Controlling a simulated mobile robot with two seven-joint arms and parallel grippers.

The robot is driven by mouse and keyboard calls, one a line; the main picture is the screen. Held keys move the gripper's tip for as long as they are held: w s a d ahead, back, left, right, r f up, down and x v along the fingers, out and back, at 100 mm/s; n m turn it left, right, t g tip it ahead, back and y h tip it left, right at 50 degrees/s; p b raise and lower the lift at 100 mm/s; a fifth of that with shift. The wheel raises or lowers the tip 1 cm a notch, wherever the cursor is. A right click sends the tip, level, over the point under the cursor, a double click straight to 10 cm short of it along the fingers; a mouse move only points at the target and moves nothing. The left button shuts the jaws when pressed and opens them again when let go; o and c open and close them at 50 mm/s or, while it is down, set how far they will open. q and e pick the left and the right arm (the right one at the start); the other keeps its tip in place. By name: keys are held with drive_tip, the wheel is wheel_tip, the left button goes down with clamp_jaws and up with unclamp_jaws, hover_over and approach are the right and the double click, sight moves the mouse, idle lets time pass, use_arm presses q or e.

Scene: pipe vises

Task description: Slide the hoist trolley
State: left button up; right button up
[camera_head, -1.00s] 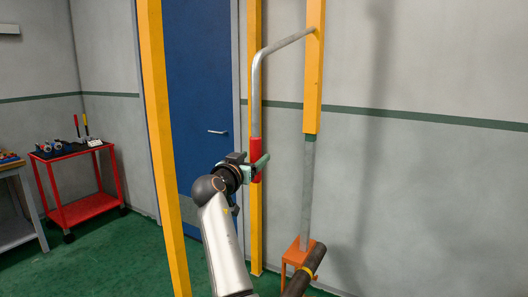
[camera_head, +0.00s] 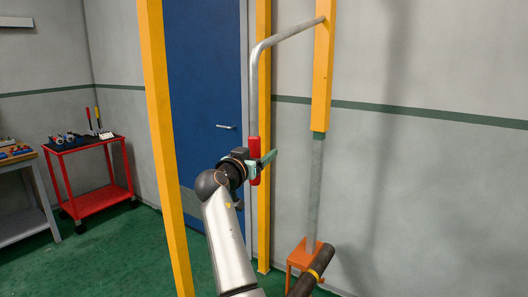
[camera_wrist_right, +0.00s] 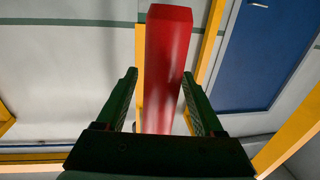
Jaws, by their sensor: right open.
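A grey bent bar (camera_head: 252,95) ends below in a red handle grip (camera_head: 254,162). At the top right it joins a yellow hanging post (camera_head: 322,80). My right gripper (camera_head: 262,165) is at the red grip, coming from the lower left. In the right wrist view the red grip (camera_wrist_right: 166,70) stands between the two open green-black fingers (camera_wrist_right: 160,105), with gaps showing beside it. I cannot make out which part is the hoist trolley. My left gripper is not in view.
Yellow uprights (camera_head: 162,130) stand left of and behind my arm. A blue door (camera_head: 200,100) is behind. An orange stand (camera_head: 300,255) and a dark pipe (camera_head: 312,270) are low at right. A red cart (camera_head: 95,200) and a bench (camera_head: 20,185) are at left.

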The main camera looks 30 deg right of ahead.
drive_tip(key=shift+w+d, duration=0.1)
drive_tip(key=shift+d, duration=0.05)
drive_tip(key=shift+c, duration=0.2)
clamp_jaws()
idle(0.5)
idle(0.8)
